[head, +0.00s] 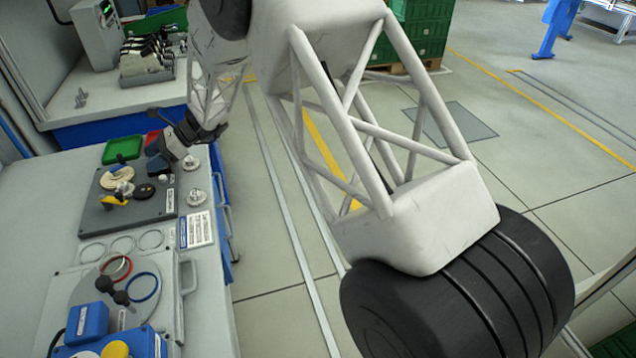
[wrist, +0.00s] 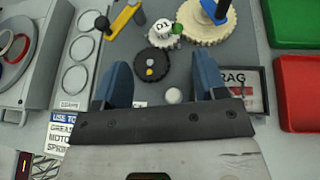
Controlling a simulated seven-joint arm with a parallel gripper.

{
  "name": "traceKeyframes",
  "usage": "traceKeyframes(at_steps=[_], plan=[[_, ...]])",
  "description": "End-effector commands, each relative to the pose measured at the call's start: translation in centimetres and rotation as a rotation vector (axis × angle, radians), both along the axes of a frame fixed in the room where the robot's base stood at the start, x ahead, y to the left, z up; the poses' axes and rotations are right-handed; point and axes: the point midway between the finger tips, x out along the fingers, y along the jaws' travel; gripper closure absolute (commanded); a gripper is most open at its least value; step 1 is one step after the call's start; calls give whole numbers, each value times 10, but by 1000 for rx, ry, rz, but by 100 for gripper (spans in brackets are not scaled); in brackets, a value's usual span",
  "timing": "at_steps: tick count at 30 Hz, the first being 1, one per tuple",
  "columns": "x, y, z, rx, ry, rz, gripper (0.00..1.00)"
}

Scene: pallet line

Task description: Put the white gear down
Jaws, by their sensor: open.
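A black gear (wrist: 152,64) and a pale round knob (wrist: 173,96) show below, between the fingers. In the head view my gripper (head: 158,155) hangs over the board's far right side.
A yellow-handled part (wrist: 124,20) is on the board. Green (wrist: 290,20) and red (wrist: 298,90) trays stand to the right in the wrist view. In the head view, a round grey plate (head: 85,290) with coloured rings and a blue-yellow device (head: 85,325) are nearer.

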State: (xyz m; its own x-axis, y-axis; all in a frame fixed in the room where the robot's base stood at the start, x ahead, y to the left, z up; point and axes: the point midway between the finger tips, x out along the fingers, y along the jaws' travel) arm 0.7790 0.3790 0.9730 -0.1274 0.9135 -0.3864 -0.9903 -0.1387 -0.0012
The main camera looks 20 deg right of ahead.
Motion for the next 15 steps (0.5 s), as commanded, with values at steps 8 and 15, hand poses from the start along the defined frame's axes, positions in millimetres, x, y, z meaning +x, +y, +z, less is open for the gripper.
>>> traceKeyframes(at_steps=[8,15], plan=[[-20,-23,28,-48,-85,45,35],[-64,-69,69,-147,-243,144,35]])
